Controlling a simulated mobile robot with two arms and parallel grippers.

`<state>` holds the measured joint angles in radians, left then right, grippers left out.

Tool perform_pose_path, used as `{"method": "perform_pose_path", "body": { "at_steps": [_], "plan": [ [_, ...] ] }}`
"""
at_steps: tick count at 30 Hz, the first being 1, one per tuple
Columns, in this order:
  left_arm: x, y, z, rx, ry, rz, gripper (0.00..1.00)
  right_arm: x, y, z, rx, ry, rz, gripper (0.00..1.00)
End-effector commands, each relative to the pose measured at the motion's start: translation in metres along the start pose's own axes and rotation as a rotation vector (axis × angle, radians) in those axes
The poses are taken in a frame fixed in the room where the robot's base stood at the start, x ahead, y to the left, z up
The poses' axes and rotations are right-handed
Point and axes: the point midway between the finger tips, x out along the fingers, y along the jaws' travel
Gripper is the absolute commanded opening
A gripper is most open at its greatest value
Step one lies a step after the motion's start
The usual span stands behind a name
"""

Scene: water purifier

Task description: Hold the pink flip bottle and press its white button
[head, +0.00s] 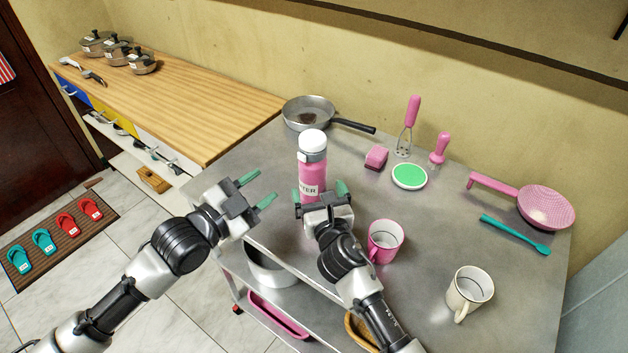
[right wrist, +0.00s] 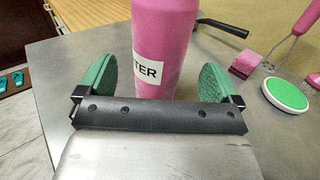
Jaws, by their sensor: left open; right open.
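The pink flip bottle (head: 312,172) stands upright on the grey metal table, with a white lid (head: 312,141) on top and a white label on its front. The white button cannot be told apart from the lid at this size. My right gripper (head: 321,190) is open at the bottle's front, with its green fingers on either side of the lower body. In the right wrist view the bottle (right wrist: 166,45) stands between the two open fingers (right wrist: 160,75), with gaps on both sides. My left gripper (head: 262,187) is open and empty, left of the bottle and near the table's left edge.
A pink mug (head: 384,240) stands close to the right of my right arm, and a white mug (head: 470,290) farther right. A frying pan (head: 309,113) is behind the bottle.

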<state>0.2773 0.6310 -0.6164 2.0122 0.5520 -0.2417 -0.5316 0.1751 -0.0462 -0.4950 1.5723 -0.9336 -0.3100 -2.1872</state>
Motion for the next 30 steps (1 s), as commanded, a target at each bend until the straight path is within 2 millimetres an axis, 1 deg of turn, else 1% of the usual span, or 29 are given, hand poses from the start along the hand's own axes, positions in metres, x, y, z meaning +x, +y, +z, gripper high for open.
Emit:
{"method": "perform_pose_path", "body": {
  "at_steps": [1,3,6,9,13,21,23,30],
  "plan": [
    [0.000,0.000,0.000,0.000,0.000,0.000,0.43,0.011,0.001,0.001,0.002,-0.001,0.000,0.94],
    [0.000,0.000,0.000,0.000,0.000,0.000,0.43,0.022,0.001,0.001,0.002,-0.001,0.000,0.94],
    [0.000,0.000,0.000,0.000,0.000,0.000,0.43,0.036,0.001,0.001,0.001,-0.001,-0.001,0.94],
    [0.000,0.000,0.000,0.000,0.000,0.000,0.43,0.045,0.000,0.000,0.001,0.000,-0.001,0.94],
    [0.000,0.000,0.000,0.000,0.000,0.000,0.43,0.051,0.001,0.000,0.000,-0.001,0.001,0.94],
    [0.000,0.000,0.000,0.000,0.000,0.000,0.43,0.052,0.001,0.000,0.000,0.000,0.001,0.94],
    [0.000,0.000,0.000,0.000,0.000,0.000,0.43,0.052,0.001,0.000,0.000,0.000,0.001,0.87],
    [0.000,0.000,0.000,0.000,0.000,0.000,0.43,0.052,0.001,0.000,0.000,0.000,0.001,0.50]
  ]
}}
